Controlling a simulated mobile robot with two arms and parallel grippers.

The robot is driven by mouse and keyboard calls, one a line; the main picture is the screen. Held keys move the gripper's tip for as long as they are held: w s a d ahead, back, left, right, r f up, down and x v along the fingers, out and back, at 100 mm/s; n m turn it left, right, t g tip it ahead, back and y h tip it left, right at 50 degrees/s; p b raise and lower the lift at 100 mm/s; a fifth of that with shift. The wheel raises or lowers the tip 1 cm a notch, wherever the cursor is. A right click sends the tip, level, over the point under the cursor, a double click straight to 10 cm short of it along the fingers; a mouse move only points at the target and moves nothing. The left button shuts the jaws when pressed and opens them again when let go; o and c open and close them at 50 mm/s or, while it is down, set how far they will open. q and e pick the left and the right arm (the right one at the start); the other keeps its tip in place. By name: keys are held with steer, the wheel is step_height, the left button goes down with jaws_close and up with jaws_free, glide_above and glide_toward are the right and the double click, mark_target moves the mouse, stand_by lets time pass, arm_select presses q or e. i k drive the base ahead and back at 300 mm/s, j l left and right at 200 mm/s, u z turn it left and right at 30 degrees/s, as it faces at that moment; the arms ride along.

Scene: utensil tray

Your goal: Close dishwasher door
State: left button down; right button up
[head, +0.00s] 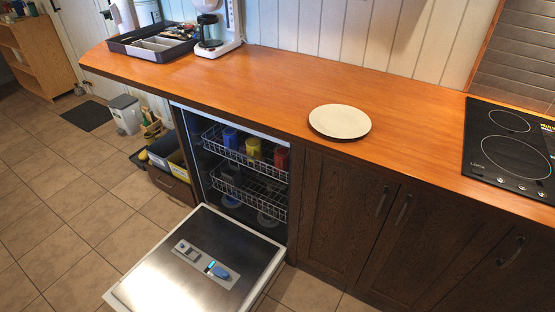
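The dishwasher door (196,266) is fully down and lies about level in front of the dishwasher, its steel inner face up. A detergent dispenser with a blue part shows near its middle. The dishwasher's inside is open to view. Its upper rack (247,153) holds a blue, a yellow and a red cup. Its lower rack (249,191) also sits inside the opening and holds a few dishes that are hard to make out. Neither of my grippers shows in the head view.
The orange wooden countertop (270,84) runs above the dishwasher. It bears a white plate (340,121), a utensil tray (155,40), a coffee maker (216,28) and a black cooktop (510,150).

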mark_target(166, 279)
steer(key=j+z, duration=0.15)
steer(key=j, duration=0.25)
steer(key=k+j+z, duration=0.2)
steer(key=j, duration=0.2)
steer(key=k+j+z, duration=0.15)
steer(key=j, duration=0.25)
steer(key=i+j+z, duration=0.1)
steer(key=j+z, duration=0.15)
steer(key=j, duration=0.95)
steer(key=j+z, duration=0.25)
steer(key=j, duration=1)
